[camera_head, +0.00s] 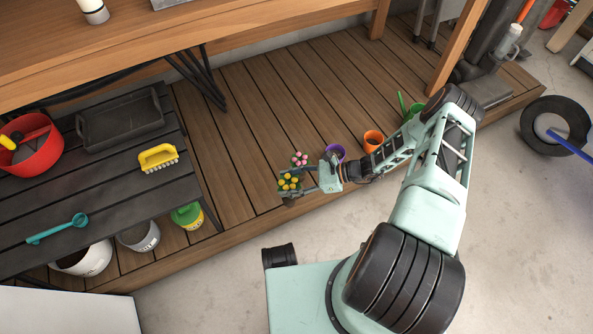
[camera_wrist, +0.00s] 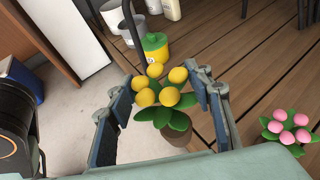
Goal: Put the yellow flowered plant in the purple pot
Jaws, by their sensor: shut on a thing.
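The yellow flowered plant (camera_head: 288,181) is near the front edge of the wooden deck, between the fingers of my gripper (camera_head: 297,182). In the wrist view the yellow flowered plant (camera_wrist: 166,97) shows round yellow blooms, green leaves and a brown base, with a finger of my gripper (camera_wrist: 165,90) on each side. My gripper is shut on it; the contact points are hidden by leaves. The purple pot (camera_head: 335,152) stands on the deck just behind and right of my gripper, partly covered by it. I cannot tell how far the plant's base is above the deck.
A pink flowered plant (camera_head: 299,158) stands close behind the yellow one, left of the purple pot; it also shows in the wrist view (camera_wrist: 289,127). An orange pot (camera_head: 373,141) is to the right. A dark slatted table (camera_head: 95,190) stands left. Deck behind the pots is clear.

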